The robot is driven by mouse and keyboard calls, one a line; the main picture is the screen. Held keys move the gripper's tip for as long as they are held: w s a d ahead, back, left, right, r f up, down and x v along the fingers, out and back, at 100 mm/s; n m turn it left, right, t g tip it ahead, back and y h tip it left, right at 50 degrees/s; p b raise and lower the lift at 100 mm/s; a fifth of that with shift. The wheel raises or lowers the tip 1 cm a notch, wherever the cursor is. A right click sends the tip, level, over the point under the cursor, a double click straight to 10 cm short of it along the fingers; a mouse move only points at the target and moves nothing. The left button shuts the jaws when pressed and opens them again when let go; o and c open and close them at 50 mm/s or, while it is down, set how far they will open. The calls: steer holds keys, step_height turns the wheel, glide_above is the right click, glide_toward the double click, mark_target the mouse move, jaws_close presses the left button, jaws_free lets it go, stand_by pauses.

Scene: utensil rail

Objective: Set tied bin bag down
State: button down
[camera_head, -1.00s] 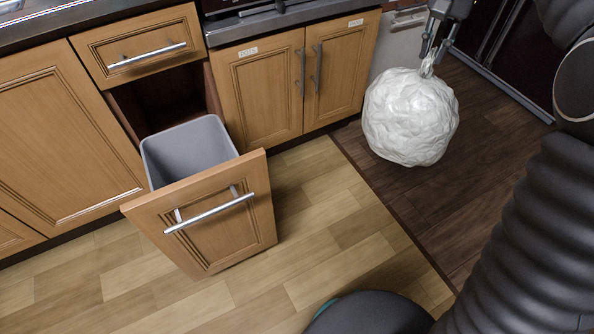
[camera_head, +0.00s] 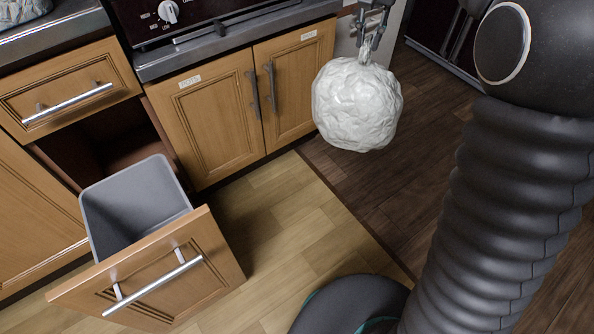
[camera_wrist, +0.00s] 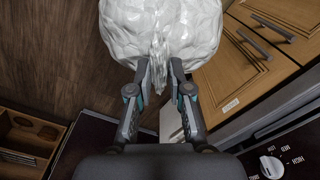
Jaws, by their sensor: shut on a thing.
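The white tied bin bag (camera_head: 357,104) hangs from my gripper (camera_head: 371,30) at the upper middle right of the head view. It is round and crumpled, with a gathered neck at the top. My gripper is shut on that neck. In the wrist view the bag (camera_wrist: 160,28) fills the top middle, and the fingertips of my gripper (camera_wrist: 159,72) close on its twisted neck from both sides. The bag appears to hang above the dark wooden floor (camera_head: 345,190); its exact height is hard to tell.
A pulled-out drawer front (camera_head: 160,282) with an empty-looking grey bin (camera_head: 135,205) stands at the lower left. Closed cabinet doors (camera_head: 245,105) and an oven (camera_head: 190,12) are behind, left of the bag. The light wooden floor (camera_head: 275,215) in front is clear.

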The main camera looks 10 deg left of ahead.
mark_target(350, 62)
steer(key=a+f, duration=0.1)
steer(key=f, duration=0.1)
steer(key=a+f+b, duration=0.1)
steer(key=f, duration=0.2)
steer(key=a+f+b, duration=0.1)
steer(key=f, duration=0.2)
steer(key=shift+s, duration=0.35)
steer(key=shift+n, duration=0.6)
steer(key=s+a+f+b, duration=0.1)
steer(key=f, duration=0.3)
steer(key=s+a+f+b, duration=0.1)
steer(key=f, duration=0.3)
steer(key=s+a+f+b, duration=0.1)
steer(key=s+f, duration=0.1)
steer(key=f, duration=0.2)
steer(key=shift+a+f, duration=0.35)
steer(key=s+a+f+n+b, duration=0.1)
steer(key=s+f+b, duration=0.2)
steer(key=s+f, duration=0.5)
steer(key=s+a+f+b, duration=0.1)
steer(key=s+f+b, duration=0.15)
steer(key=f, duration=0.85)
steer(key=w+a+f+b, duration=0.1)
steer(key=w+a+f, duration=0.4)
steer(key=w+f, duration=0.4)
steer(key=shift+w+a+f+b, duration=0.15)
steer(key=shift+a+f+b, duration=0.15)
steer(key=shift+f, duration=0.8)
steer(key=c, duration=1.1)
jaws_free()
